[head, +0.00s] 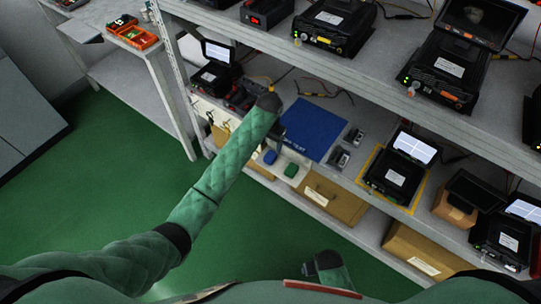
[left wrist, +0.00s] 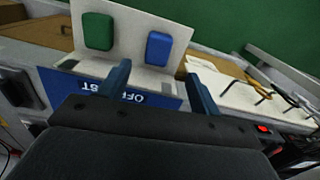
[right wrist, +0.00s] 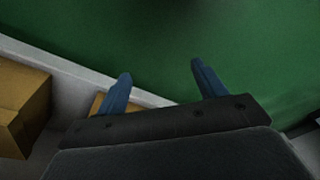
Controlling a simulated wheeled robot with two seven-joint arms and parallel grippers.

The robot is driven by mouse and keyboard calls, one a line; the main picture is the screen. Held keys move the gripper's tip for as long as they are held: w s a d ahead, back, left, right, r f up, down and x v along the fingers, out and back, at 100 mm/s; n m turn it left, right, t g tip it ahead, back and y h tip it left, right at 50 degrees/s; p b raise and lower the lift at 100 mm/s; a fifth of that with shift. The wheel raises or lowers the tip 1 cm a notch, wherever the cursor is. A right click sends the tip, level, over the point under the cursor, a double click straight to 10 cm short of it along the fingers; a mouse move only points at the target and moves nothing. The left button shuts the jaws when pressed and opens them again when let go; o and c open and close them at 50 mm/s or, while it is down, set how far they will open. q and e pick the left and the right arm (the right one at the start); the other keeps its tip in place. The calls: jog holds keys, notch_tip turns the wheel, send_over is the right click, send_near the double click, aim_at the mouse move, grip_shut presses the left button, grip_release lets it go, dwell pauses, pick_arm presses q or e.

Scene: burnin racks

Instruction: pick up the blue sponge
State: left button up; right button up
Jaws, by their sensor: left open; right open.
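My right gripper (right wrist: 160,75) is open and empty, low over the green floor, away from the sponges.
A blue mat (head: 313,128) with white lettering lies behind the tray. Hooks (left wrist: 263,91) stand on a white panel beside the tray. Electronic units (head: 397,168) stand on the shelf to the right. Cardboard boxes (head: 331,197) sit below. The upper shelf (head: 386,95) overhangs the back.

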aim_at(270, 157)
pick_arm(q)
jog(key=shift+s+f, duration=0.1)
jog(key=shift+s, duration=0.05)
jog(key=shift+f, duration=0.35)
jog(key=shift+f+p, duration=0.35)
jog(key=shift+f, duration=0.5)
jog(key=f, duration=0.1)
jog(key=f+p, duration=0.1)
jog(key=f, duration=0.2)
jog(key=shift+s+p, duration=0.25)
jog(key=shift+p, duration=0.15)
jog(key=shift+f, duration=0.5)
pick_arm(e)
notch_tip(270, 157, down, 8)
jog(key=s+d, duration=0.1)
jog(key=shift+s+d, duration=0.3)
jog(key=shift+s, duration=0.05)
pick_arm(q)
jog(key=shift+c, duration=0.4)
jog(key=c, duration=1)
